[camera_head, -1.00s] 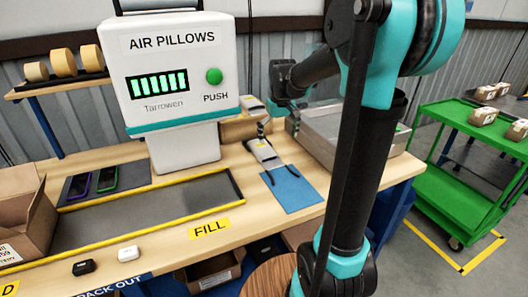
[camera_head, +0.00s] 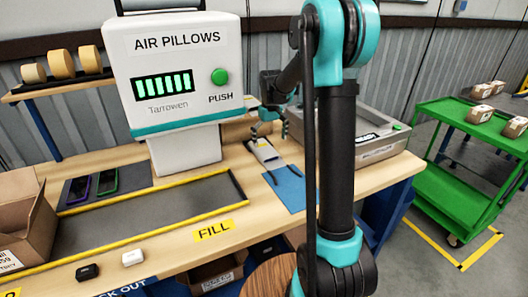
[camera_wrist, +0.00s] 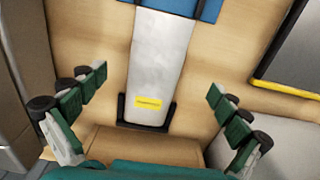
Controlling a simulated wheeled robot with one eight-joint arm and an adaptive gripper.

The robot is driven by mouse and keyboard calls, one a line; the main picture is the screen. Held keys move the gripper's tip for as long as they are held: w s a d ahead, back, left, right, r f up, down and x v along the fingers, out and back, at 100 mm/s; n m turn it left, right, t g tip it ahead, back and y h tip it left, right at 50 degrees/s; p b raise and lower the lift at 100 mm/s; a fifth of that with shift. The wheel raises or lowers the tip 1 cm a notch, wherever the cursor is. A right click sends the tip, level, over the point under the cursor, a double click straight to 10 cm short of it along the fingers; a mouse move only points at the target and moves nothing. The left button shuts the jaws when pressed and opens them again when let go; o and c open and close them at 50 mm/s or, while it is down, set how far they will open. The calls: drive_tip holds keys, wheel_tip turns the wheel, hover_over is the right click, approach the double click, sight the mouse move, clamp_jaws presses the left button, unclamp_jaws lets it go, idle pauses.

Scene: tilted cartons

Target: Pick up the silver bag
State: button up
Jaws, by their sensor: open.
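The silver bag (camera_head: 264,152) is a narrow, pale grey bag with a small yellow label, lying on the bench. It also shows in the wrist view (camera_wrist: 160,65), with black bracket pieces at its near end. A blue mat (camera_head: 289,186) adjoins its other end. My gripper (camera_head: 271,127) is above the label end of the bag. In the wrist view my gripper (camera_wrist: 158,84) is open, with its green-padded fingers spread wide on either side of the bag. Nothing is between the fingers that they touch.
The air pillow machine (camera_head: 178,75) stands left of the bag. A grey metal unit (camera_head: 378,148) stands to its right. A yellow-edged grey bed (camera_head: 150,205) runs along the bench front. A cardboard box (camera_wrist: 140,146) shows below the bag in the wrist view.

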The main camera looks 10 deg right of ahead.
sight(271, 155)
drive_tip(key=shift+d+f, duration=0.15)
drive_tip(key=shift+f, duration=1.6)
drive_tip(key=shift+d+f, duration=0.1)
drive_tip(key=shift+f, duration=1.6)
drive_tip(key=c, duration=1.2)
drive_tip(key=shift+o, duration=0.2)
drive_tip(key=shift+r, duration=0.1)
